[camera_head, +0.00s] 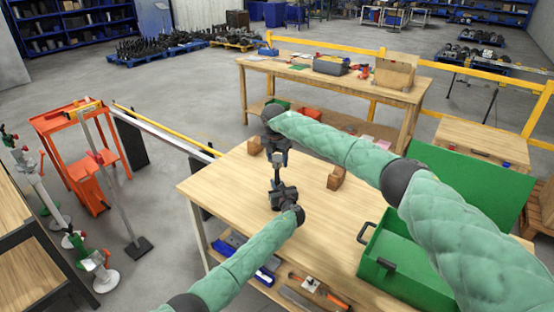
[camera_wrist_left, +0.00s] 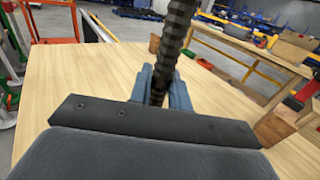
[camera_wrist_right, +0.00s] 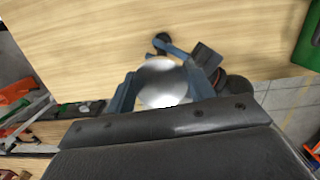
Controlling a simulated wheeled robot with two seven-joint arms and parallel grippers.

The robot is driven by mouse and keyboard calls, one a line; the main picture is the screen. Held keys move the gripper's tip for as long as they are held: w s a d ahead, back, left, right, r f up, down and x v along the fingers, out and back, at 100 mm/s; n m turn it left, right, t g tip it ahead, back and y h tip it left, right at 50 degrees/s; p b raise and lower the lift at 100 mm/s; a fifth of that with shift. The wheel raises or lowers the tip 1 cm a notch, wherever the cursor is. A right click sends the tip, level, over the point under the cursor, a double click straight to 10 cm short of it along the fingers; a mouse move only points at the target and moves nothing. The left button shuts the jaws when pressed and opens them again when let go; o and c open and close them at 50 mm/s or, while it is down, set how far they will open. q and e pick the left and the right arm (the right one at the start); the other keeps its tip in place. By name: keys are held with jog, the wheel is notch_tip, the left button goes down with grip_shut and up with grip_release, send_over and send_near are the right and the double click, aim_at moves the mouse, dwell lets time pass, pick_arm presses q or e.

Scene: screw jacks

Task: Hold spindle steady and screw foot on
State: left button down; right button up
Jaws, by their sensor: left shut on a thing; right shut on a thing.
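The dark threaded spindle (camera_wrist_left: 176,40) stands up between the blue fingers of my left gripper (camera_wrist_left: 160,92), which is shut on it. In the head view my left gripper (camera_head: 277,166) is above the middle of the wooden workbench (camera_head: 235,190). My right gripper (camera_wrist_right: 162,88) is shut on the round silvery foot (camera_wrist_right: 160,78), seen from above. In the head view my right gripper (camera_head: 277,143) is directly above the left one. The foot is hidden there behind my right gripper and wrist. I cannot tell whether the foot touches the spindle's end.
Two wooden blocks, one at the back (camera_head: 255,146) and one at the right (camera_head: 336,179), stand on the workbench. An open green case (camera_head: 400,262) lies at the right. Tools and a blue bin fill the shelf below. The left part of the top is clear.

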jog(key=m, duration=0.6)
jog(key=shift+g, duration=0.3)
jog(key=m, duration=0.4)
jog(key=shift+h, duration=0.3)
jog(key=m+g, duration=0.1)
jog(key=m, duration=0.9)
jog(key=shift+g, duration=0.3)
jog(key=o, duration=1.1)
jog(key=shift+r, duration=0.1)
